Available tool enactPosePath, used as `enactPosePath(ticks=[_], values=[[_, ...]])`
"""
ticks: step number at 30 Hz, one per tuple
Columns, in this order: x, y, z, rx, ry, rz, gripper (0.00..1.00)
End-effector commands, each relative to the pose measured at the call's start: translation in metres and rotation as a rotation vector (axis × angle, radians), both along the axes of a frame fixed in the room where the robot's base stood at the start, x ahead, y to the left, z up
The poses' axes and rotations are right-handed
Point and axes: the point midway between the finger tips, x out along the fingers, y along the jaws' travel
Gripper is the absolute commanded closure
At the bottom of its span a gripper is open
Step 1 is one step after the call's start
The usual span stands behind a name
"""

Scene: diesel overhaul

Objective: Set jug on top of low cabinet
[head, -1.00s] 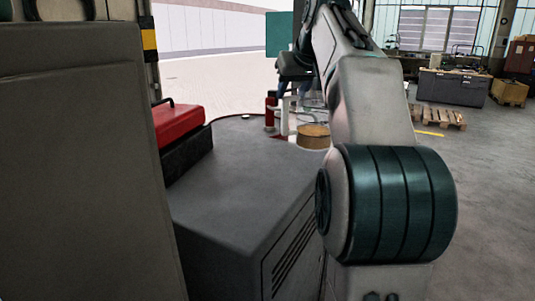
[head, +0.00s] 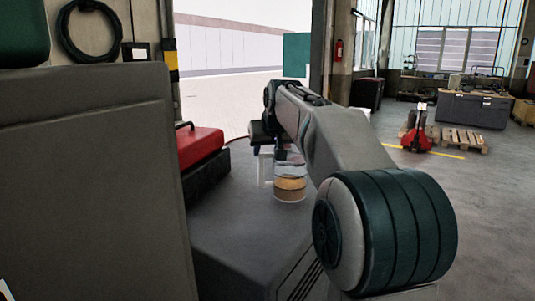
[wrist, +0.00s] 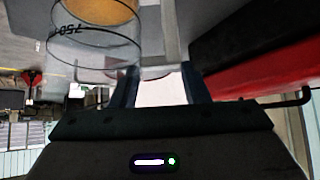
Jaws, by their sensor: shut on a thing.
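The jug (head: 290,188) is clear, with amber liquid in its lower part, and looks upright. In the wrist view the jug (wrist: 95,45) is at the upper left, with a printed scale. My gripper (head: 276,150) is shut on the jug's handle (wrist: 172,35), which runs up from between the fingers (wrist: 163,80). The low cabinet (head: 235,225) is a dark grey box with a flat top and vents on its side. The jug shows against the cabinet's top, towards its far part; I cannot tell whether its base touches.
A red toolbox (head: 200,145) on a black case stands at the left of the cabinet top. A large grey panel (head: 90,180) blocks the near left. A red pallet jack (head: 416,135) and a wooden pallet (head: 465,139) stand on the floor at right.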

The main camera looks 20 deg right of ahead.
Motion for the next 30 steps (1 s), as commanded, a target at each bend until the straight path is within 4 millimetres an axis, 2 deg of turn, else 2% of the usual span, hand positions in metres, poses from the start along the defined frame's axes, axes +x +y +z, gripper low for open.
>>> enactPosePath(ticks=[5, 17, 18, 20, 21, 30], values=[[0.0, 0.0, -0.014, -0.001, -0.004, 0.001, 1.0], [0.0, 0.0, -0.019, -0.001, -0.005, 0.001, 1.0], [0.0, 0.0, -0.021, 0.0, -0.001, 0.0, 0.56], [0.0, 0.0, -0.02, 0.0, -0.001, 0.0, 0.39], [0.0, 0.0, -0.02, 0.0, -0.001, 0.0, 0.37], [0.0, 0.0, -0.018, 0.0, -0.001, 0.0, 0.37]])
